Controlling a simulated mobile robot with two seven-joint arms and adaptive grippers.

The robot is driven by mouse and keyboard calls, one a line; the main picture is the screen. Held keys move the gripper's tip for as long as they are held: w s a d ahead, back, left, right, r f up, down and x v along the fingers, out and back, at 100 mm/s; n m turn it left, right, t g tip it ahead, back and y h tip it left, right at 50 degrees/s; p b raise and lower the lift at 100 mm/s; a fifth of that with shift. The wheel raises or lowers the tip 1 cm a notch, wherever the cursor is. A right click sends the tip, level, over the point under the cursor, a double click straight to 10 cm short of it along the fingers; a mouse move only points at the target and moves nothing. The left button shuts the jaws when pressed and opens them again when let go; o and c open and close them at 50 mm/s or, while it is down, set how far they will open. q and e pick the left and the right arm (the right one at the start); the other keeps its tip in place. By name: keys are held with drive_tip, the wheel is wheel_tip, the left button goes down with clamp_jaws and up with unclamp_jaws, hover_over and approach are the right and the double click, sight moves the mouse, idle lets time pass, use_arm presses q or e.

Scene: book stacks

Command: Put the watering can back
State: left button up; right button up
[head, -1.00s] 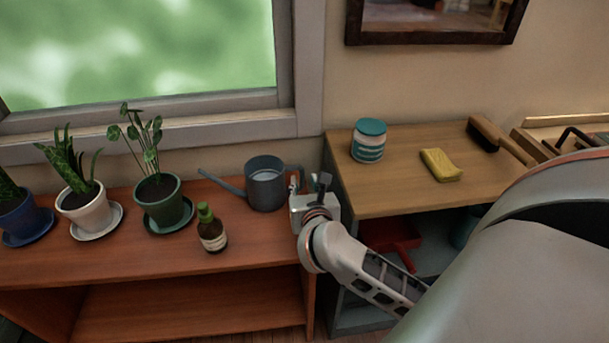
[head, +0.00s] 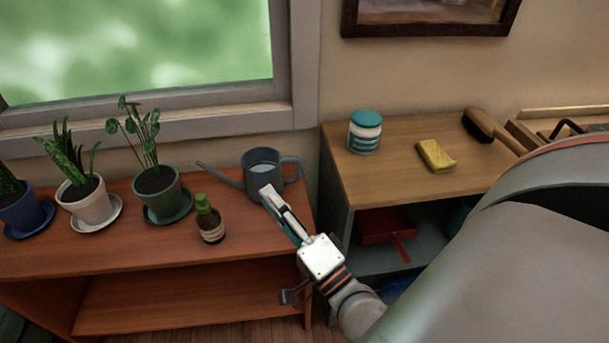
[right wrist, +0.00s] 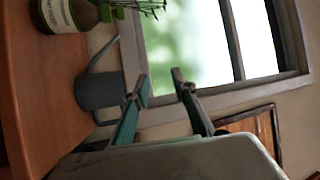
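The grey watering can (head: 257,183) stands upright on the reddish wooden shelf, near its right end, with spout left and handle right. In the right wrist view the watering can (right wrist: 97,91) appears sideways, left of my fingers. My right gripper (head: 272,199) is in front of the can and overlaps its lower edge in the head view; I cannot tell whether they touch. In the right wrist view the right gripper's fingers (right wrist: 160,84) are apart with nothing between them. My left gripper is in neither view.
A brown bottle with a green cap (head: 209,219) stands left of my right gripper. Potted plants, including one in a green pot (head: 162,195), line the shelf's left. The taller wooden bench (head: 390,186) at right holds a teal-lidded jar (head: 365,133), a yellow sponge (head: 436,156) and a brush (head: 480,126).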

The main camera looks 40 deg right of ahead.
drive_tip(key=s+a+f+n+g+y, duration=0.4)
drive_tip(key=a+f+n+y, duration=0.15)
drive_tip(key=f+n, duration=0.55)
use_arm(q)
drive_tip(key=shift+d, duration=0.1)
use_arm(e)
drive_tip(key=s+d+f+n+g+h, duration=0.1)
drive_tip(key=s+f+n+g, duration=0.2)
drive_tip(key=f, duration=0.5)
drive_tip(key=s+d+f+n+g+h, duration=0.1)
drive_tip(key=s+f+n+g+h, duration=0.1)
drive_tip(key=s+f+n, duration=0.4)
wheel_tip(320, 180, down, 2)
drive_tip(key=shift+s+f+n+g, duration=0.1)
drive_tip(key=shift+s+n+g, duration=0.25)
drive_tip(key=shift+g, duration=0.45)
